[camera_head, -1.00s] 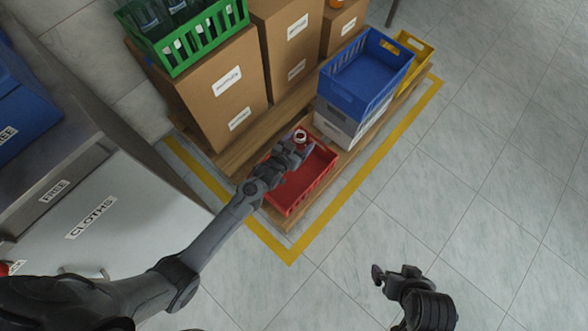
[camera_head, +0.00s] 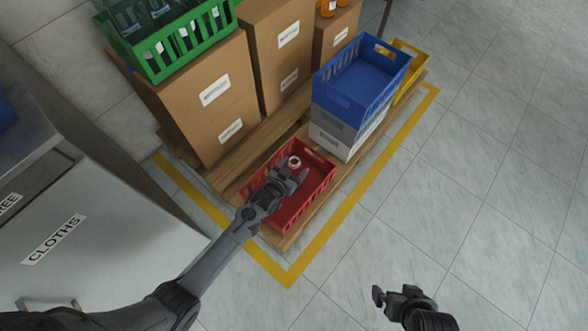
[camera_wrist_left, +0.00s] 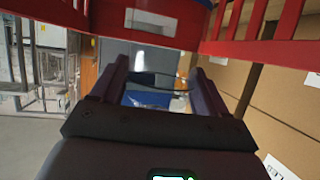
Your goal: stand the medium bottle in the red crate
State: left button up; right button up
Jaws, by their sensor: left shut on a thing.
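The red crate (camera_head: 318,190) sits on the near part of the wooden pallet. My left gripper (camera_head: 291,174) is over the crate and shut on the medium bottle (camera_head: 294,162). Only the bottle's pale round top with a reddish ring shows in the head view. The gripper hides its body, and I cannot tell whether its base touches the crate floor. In the left wrist view red crate bars (camera_wrist_left: 262,50) pass beyond the fingers (camera_wrist_left: 160,85); the bottle between them is unclear. My right gripper (camera_head: 393,296) is over the floor, away from the crate; its finger gap is unclear.
A blue crate (camera_head: 352,88) on a light grey one (camera_head: 335,135) stands directly behind the red crate, with a yellow crate (camera_head: 404,73) beyond. Cardboard boxes (camera_head: 212,95) stand left, carrying a green bottle crate (camera_head: 180,40). The floor (camera_head: 480,180) at right is clear.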

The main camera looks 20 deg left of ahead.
pick_arm(q)
jog(key=shift+f, duration=0.1)
jog(key=o, duration=1.3)
jog(key=shift+s+r, duration=0.1)
jog(key=shift+r, duration=0.2)
jog(key=s+a+r+g+y+p, duration=0.1)
jog(key=s+a+r+g+p, duration=0.2)
jog(key=s+r, duration=0.8)
jog(key=s+a+r+g+y+p, duration=0.1)
jog(key=s+a+r+g+p, duration=0.2)
jog(key=s+r+g, duration=0.3)
jog(key=s+r+p, duration=0.1)
jog(key=s+r, duration=0.1)
jog(key=s, duration=0.4)
jog(key=s+r, duration=0.3)
jog(key=s, duration=0.4)
jog(key=shift+a+r+g+y+p, duration=0.2)
jog(key=shift+r+g+y+p, duration=0.1)
jog(key=shift+r+g+p, duration=0.1)
jog(key=shift+s, duration=0.1)
